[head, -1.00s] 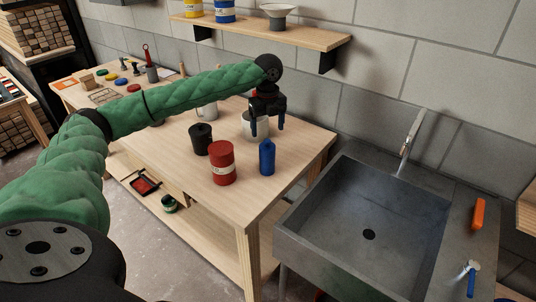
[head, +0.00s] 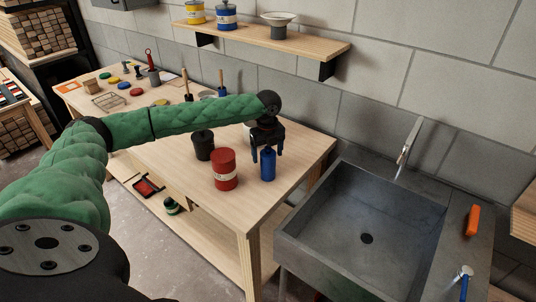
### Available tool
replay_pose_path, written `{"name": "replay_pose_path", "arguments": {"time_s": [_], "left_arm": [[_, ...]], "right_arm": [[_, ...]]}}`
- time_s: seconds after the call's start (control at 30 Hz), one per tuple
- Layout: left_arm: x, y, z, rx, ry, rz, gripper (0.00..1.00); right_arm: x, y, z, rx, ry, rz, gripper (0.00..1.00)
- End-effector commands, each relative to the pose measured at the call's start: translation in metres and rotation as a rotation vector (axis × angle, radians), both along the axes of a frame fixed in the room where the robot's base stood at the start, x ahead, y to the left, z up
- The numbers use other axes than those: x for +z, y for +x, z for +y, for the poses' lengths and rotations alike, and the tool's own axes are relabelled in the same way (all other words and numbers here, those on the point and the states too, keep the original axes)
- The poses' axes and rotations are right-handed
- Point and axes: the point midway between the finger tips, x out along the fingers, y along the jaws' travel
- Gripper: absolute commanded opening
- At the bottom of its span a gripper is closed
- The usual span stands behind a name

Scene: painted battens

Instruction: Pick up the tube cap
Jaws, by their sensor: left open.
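A blue tube (head: 267,171) stands upright on the wooden workbench (head: 225,213), near its right end. Its narrower blue top, which looks like the cap, is at the gripper's fingers, and I cannot make out a seam between cap and tube. My left gripper (head: 268,154) points down over the tube and is open. Its two blue-tipped fingers appear on either side of the tube's top. I cannot tell whether they touch it. My right gripper is not in view.
A red can (head: 224,169) stands just left of the tube, with a black pot (head: 203,145) behind it. A light container behind my gripper is mostly hidden. A grey sink (head: 367,238) lies to the right. A shelf (head: 292,44) with cans hangs above.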

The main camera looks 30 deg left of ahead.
Motion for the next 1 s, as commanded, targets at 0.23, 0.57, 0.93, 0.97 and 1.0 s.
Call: {"name": "replay_pose_path", "arguments": {"time_s": [0.23, 0.57, 0.93, 0.97, 1.0], "left_arm": [[-0.002, 0.0, 0.0, 0.0, 0.001, -0.001, 0.77], [-0.002, 0.0, 0.0, 0.0, 0.0, -0.001, 0.27], [0.004, 0.001, 0.0, 0.0, -0.001, -0.003, 0.27], [0.006, 0.001, 0.0, 0.0, -0.001, -0.003, 0.27], [0.01, 0.001, 0.0, 0.0, 0.0, -0.004, 0.27]], "right_arm": [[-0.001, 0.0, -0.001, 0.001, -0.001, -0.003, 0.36], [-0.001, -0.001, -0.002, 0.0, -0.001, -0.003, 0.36], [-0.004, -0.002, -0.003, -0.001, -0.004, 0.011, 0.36], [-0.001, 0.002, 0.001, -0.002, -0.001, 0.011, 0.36], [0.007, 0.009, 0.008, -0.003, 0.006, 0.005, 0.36]]}}
